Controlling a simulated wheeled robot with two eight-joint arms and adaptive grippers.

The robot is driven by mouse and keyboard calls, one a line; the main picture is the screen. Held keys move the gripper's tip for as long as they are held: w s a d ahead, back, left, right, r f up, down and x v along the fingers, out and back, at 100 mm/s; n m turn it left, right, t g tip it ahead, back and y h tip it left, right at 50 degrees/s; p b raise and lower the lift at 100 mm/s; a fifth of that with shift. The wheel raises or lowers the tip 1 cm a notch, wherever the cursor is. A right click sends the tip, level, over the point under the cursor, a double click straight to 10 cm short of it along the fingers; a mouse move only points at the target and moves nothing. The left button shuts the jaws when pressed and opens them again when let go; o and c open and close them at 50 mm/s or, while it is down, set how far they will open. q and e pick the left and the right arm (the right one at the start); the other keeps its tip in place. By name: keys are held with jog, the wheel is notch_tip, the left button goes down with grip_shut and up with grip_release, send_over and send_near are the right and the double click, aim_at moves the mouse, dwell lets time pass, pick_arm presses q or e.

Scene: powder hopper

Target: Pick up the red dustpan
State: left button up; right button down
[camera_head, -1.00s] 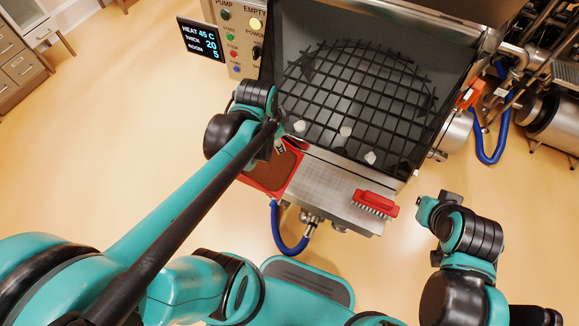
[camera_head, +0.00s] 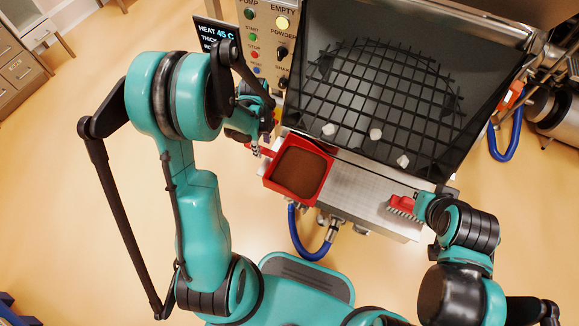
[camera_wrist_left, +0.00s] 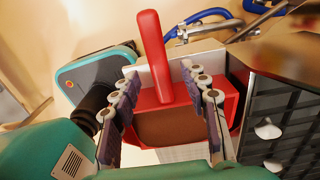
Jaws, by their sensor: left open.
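The red dustpan (camera_head: 325,186) rests on the left end of the metal shelf below the hopper, with brown powder (camera_head: 299,171) in it. Its red handle points left and also shows in the left wrist view (camera_wrist_left: 152,52). My left gripper (camera_head: 260,143) is open beside the handle end. In the left wrist view its two fingers (camera_wrist_left: 160,76) stand apart on either side of the handle's base, with no clear contact. My right gripper (camera_head: 422,207) is at the red brush (camera_head: 402,204) on the shelf's right end; its fingers are too small to judge.
The hopper (camera_head: 375,90) has a black grate with several white lumps, one of them here (camera_head: 376,134). A control panel (camera_head: 267,40) with buttons stands close behind my left gripper. A blue hose (camera_head: 300,240) hangs below the shelf. The middle of the shelf is clear.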

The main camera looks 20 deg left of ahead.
aim_at(262, 149)
pick_arm(q)
notch_tip(262, 149, down, 3)
jog(key=shift+f+b, duration=0.2)
jog(key=shift+b, duration=0.4)
jog(key=shift+r, duration=0.1)
grip_shut()
